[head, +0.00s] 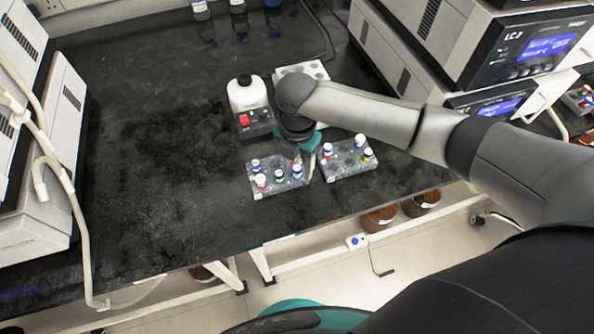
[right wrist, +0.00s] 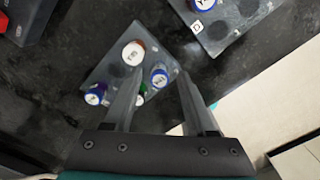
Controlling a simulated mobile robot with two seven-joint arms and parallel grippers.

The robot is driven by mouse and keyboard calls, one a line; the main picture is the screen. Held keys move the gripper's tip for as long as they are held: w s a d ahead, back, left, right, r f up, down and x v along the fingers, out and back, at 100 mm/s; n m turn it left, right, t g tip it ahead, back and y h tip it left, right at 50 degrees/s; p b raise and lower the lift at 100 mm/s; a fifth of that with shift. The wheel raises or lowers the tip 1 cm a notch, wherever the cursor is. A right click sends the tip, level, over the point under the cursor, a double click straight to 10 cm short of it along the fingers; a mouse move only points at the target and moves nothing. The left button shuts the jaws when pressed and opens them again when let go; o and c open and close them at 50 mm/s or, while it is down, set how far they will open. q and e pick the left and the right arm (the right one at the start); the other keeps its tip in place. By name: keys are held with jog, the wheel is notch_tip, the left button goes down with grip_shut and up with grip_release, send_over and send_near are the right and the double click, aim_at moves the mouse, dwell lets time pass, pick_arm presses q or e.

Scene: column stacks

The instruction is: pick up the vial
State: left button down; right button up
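Two small grey racks stand near the table's front edge: a left rack (head: 268,191) and a right rack (head: 347,172). Each holds capped vials, and the frames do not single one out. My right gripper (head: 304,156) is over the right end of the left rack, beside a blue-and-white-capped vial (head: 297,170). In the right wrist view the gripper (right wrist: 160,82) is open, with a blue-capped vial (right wrist: 159,75) between its fingertips. A white-capped vial (right wrist: 133,52) and a purple-capped vial (right wrist: 96,93) stand to its left. A green-capped vial is partly hidden by the left finger. My left gripper is out of view.
A white bottle (head: 247,93) on a dark device stands behind the racks, with a white block with holes (head: 303,70) beside it. Instruments (head: 500,50) fill the right back and more (head: 42,150) the left. The table (head: 160,170) is clear left of the racks.

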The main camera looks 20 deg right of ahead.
aim_at(297, 168)
grip_shut()
jog(key=shift+r, duration=0.15)
dwell(0.4)
notch_tip(297, 168, up, 20)
jog(key=p, duration=0.5)
jog(key=c, duration=0.5)
grip_release()
grip_shut()
